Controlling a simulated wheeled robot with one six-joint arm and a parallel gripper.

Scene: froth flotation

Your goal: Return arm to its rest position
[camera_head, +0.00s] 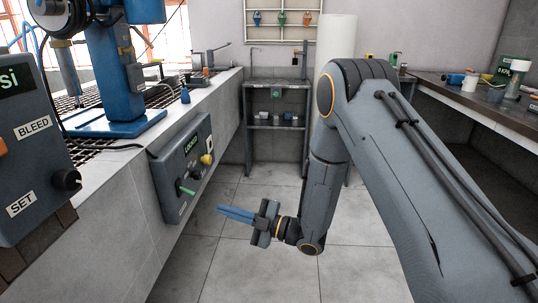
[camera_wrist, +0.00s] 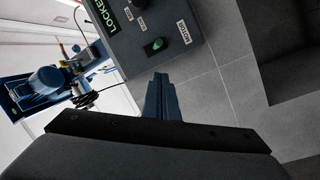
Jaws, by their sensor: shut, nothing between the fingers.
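My gripper (camera_head: 220,212) has blue fingers and points left, toward the grey control box on the bench side (camera_head: 182,172), apart from it. The fingers are together and empty. In the wrist view the shut fingers (camera_wrist: 160,82) point up the picture, over the floor and below the control box (camera_wrist: 150,35). My grey arm bends down in the middle of the head view and hides part of the room behind it.
A tiled bench with a blue machine (camera_head: 118,70) stands on the left. A panel with BLEED and SET labels (camera_head: 36,150) is close at the left edge. A grey shelf (camera_head: 277,104) stands at the back. A cluttered counter (camera_head: 440,88) is at right. The floor between is clear.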

